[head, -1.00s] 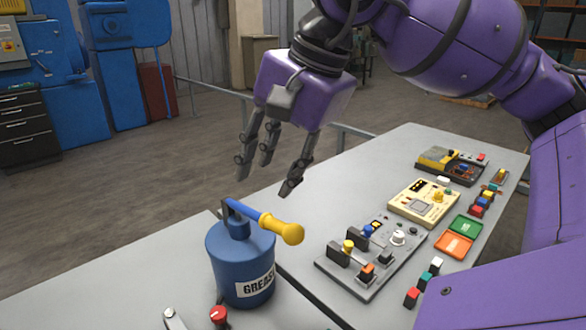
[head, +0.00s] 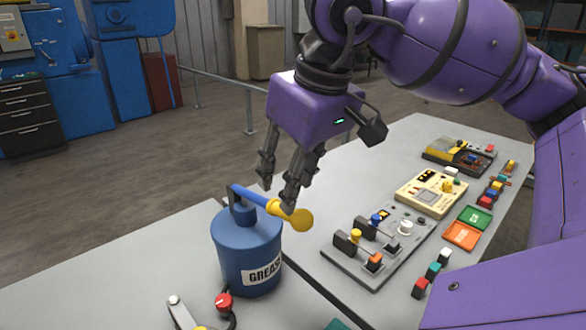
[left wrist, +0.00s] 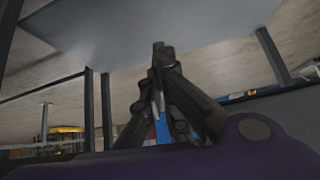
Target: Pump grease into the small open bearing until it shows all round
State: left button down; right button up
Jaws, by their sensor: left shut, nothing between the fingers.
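A blue grease can (head: 247,253) labelled GREASE stands upright on the near grey table. Its pump lever has a blue bar and a yellow grip (head: 300,219) pointing right. My right gripper (head: 277,198) is just above the lever, fingers pointing down and spread apart. One finger overlaps the yellow grip; I cannot tell if it touches. My left gripper (left wrist: 158,48) shows only in the left wrist view, fingers together and empty, with the underside of a grey tabletop beyond. I cannot make out the small open bearing in either view.
A red knob (head: 223,302) and a metal-handled tool (head: 180,313) lie in front of the can. Right of it are a grey switch panel (head: 365,275), a cream meter (head: 428,196), and green and orange trays (head: 462,236). The table behind the can is clear.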

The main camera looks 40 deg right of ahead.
jog(key=b+x, duration=0.3)
jog(key=x, duration=0.4)
jog(key=shift+w+f+b, duration=0.1)
jog(key=shift+f+b, duration=0.15)
jog(key=shift+b, duration=0.15)
jog(key=shift+a, duration=0.1)
jog(key=c, duration=0.8)
